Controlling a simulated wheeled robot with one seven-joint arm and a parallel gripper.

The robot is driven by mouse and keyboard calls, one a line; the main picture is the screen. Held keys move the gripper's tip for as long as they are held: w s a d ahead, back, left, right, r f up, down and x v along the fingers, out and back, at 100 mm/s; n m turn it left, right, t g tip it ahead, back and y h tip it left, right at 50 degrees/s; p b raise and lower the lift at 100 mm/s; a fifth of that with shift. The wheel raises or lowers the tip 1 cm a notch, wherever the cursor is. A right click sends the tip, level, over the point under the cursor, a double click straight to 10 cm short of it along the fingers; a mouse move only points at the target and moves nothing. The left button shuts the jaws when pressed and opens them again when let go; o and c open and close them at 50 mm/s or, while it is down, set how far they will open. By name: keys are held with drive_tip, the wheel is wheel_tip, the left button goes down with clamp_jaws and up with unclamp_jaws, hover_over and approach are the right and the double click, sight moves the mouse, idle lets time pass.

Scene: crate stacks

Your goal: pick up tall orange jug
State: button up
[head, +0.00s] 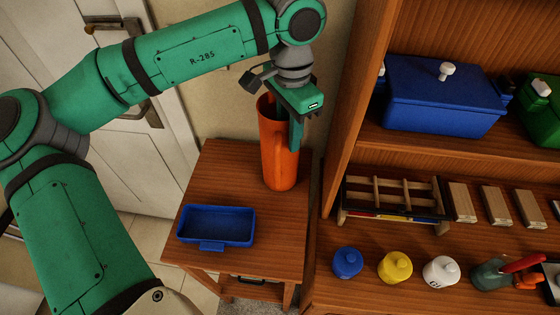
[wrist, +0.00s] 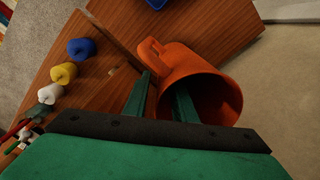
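The tall orange jug (head: 272,145) stands upright on the small wooden table, near its back right. In the wrist view the jug (wrist: 208,72) shows its round mouth, with its handle at the upper left. My gripper (head: 297,138) points down at the jug's upper right side in the head view. In the wrist view my gripper (wrist: 163,85) has its two fingers spread apart. One finger is beside the jug near the handle, and the other overlaps the mouth. I cannot tell for sure whether that finger is inside the jug or whether either finger touches it.
A blue tray (head: 216,225) lies on the small table (head: 265,265), left of the jug. A wooden shelf unit (head: 350,110) rises close on the right, holding a blue box (head: 440,100), wooden blocks and several small bottles. A white door (head: 150,150) is behind.

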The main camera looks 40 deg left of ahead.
wheel_tip(320, 180, down, 5)
drive_tip(key=shift+r, duration=0.1)
drive_tip(key=shift+c, duration=0.7)
clamp_jaws()
idle(0.8)
